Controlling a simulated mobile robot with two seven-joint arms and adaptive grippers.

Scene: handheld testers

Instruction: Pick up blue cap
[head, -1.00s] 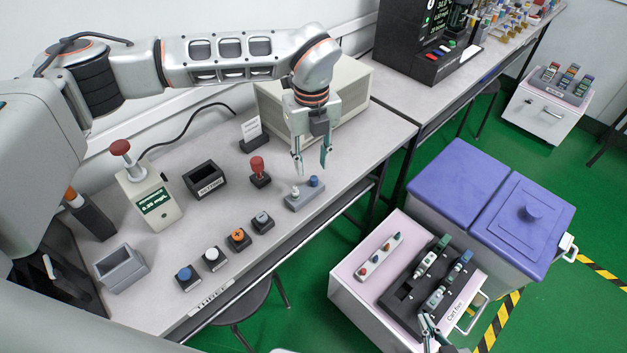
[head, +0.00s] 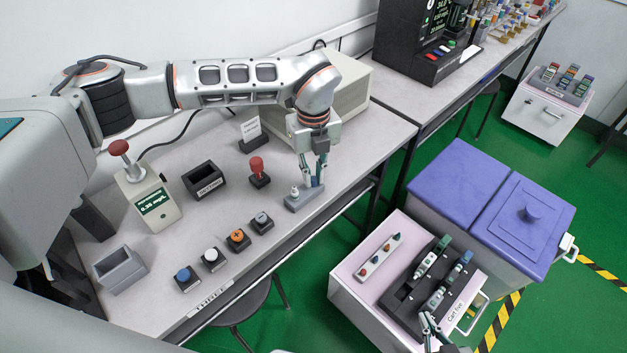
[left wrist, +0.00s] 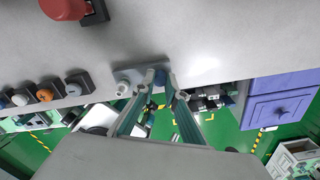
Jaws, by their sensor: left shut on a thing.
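The blue cap (left wrist: 160,80) is at the right end of a small grey holder (head: 301,201) at the table's front edge. My left gripper (head: 313,184) points down over that end, shut on the blue cap. In the head view the fingers hide the cap; a little blue shows between the fingertips in the left wrist view (left wrist: 161,76). A white-topped piece (head: 295,191) stands at the holder's left end, beside the fingers. My right gripper (head: 430,324) is at the bottom right, by the cart, too small to tell if open.
A red-topped plunger (head: 257,168) stands left of the holder. Several small button boxes (head: 237,239) line the front edge. A black open box (head: 204,180) and a tester (head: 152,201) stand further left. A beige box (head: 352,85) is behind the arm.

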